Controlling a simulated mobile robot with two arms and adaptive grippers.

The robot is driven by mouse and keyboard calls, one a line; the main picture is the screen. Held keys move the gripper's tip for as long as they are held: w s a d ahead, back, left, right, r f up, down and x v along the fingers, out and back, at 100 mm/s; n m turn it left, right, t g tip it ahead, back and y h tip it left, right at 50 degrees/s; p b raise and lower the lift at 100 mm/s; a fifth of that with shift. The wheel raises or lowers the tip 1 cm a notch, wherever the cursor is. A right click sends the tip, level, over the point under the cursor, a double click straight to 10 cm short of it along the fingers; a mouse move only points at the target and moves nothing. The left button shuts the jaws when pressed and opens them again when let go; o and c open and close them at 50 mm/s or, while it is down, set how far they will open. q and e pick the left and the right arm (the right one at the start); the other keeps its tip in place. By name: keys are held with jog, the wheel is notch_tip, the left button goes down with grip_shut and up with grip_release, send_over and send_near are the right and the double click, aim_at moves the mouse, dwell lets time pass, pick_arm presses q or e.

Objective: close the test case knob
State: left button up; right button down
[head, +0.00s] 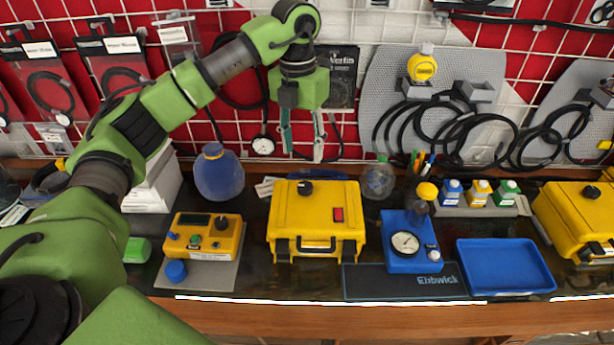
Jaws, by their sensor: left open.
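The yellow test case (317,214) stands on the dark bench top in the middle of the head view, with its handle and latches facing me. A black knob (305,188) sits on its top towards the back left, and a red switch is at the right of the top. My left gripper (302,150) hangs from the green arm above and behind the case, fingers pointing down. Its fingers are apart with nothing between them, and it appears clear of the knob. My right gripper is not in the view.
A yellow device (203,238) with a dark knob stands left of the case. A blue gauge unit (406,240) and a blue tray (505,266) are to the right. A blue round flask (218,172) stands behind left. A grid wall with hanging cables rises behind the bench.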

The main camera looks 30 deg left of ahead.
pick_arm(q)
jog(key=p, duration=0.2)
send_over(305, 186)
jog(key=f, duration=0.5)
jog(key=shift+s+a+f, duration=0.15)
jog(key=shift+a+f, duration=0.05)
jog(key=shift+f, duration=0.15)
jog(key=f, duration=0.4)
jog(key=shift+w+d+p, duration=0.15)
jog(key=shift+w+p, duration=0.1)
jog(key=shift+p, duration=0.15)
jog(key=shift+s+f, duration=0.1)
jog(key=shift+f, duration=0.55)
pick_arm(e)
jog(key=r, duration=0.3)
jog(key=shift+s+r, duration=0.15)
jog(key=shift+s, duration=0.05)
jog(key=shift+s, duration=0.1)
pick_arm(q)
jog(key=c, duration=1.1)
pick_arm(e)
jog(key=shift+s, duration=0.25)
